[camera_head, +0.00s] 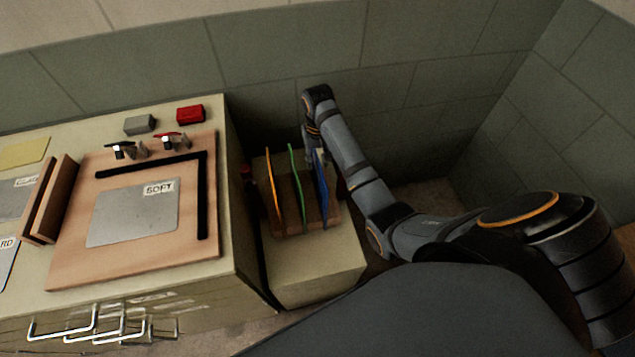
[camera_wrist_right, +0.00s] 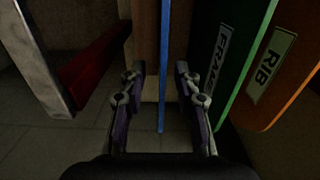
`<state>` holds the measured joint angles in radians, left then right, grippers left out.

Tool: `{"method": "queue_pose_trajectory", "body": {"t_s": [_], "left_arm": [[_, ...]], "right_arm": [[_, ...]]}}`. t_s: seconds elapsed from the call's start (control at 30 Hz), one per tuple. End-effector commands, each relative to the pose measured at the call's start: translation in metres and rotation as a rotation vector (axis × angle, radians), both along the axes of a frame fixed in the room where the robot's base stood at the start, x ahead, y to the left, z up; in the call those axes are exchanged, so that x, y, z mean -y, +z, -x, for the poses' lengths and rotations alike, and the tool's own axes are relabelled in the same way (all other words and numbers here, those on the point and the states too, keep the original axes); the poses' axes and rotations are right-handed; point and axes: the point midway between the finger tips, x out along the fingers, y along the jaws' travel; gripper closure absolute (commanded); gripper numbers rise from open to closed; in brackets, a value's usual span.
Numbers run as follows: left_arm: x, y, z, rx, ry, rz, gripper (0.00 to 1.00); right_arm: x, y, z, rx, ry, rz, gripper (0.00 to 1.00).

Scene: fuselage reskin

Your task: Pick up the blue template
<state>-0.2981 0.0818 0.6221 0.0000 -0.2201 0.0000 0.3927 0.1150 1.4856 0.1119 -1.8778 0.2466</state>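The blue template (camera_head: 321,181) stands on edge in a wooden rack (camera_head: 293,228), at the right end of a row of three. In the right wrist view it shows edge-on as a thin blue strip (camera_wrist_right: 164,65). My right gripper (camera_head: 313,137) is at the far upper end of the blue template. In the wrist view, its fingers (camera_wrist_right: 161,85) are open, one on each side of the blue strip, with a visible gap on both sides. My left gripper is in neither view.
A green template (camera_head: 296,178) labelled FRAME and an orange template (camera_head: 273,190) labelled RIB stand beside the blue one. The rack sits on a low cream cabinet (camera_head: 318,266). A workbench (camera_head: 240,255) with a wooden board (camera_head: 75,262) is left. A tiled wall (camera_head: 285,45) is behind.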

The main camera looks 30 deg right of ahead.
Motion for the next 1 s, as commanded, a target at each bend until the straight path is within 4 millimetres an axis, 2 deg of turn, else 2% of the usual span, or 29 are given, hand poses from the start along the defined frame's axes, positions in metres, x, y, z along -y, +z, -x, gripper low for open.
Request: {"method": "queue_pose_trajectory", "body": {"t_s": [0.2, 0.47, 0.5, 0.73, 1.0], "left_arm": [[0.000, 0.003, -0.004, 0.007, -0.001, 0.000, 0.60], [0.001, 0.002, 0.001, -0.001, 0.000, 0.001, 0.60], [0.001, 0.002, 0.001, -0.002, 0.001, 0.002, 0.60], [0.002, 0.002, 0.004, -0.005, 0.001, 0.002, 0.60], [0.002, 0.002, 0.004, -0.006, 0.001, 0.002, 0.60]], "right_arm": [[-0.002, -0.036, 0.000, -0.003, 0.000, 0.000, 0.68], [-0.002, -0.043, -0.001, 0.000, 0.000, 0.001, 0.68], [-0.002, -0.043, -0.001, 0.000, 0.000, 0.001, 0.69], [-0.002, -0.043, -0.001, -0.001, 0.000, 0.001, 1.00], [-0.002, -0.043, -0.001, -0.001, 0.000, 0.001, 1.00]]}}
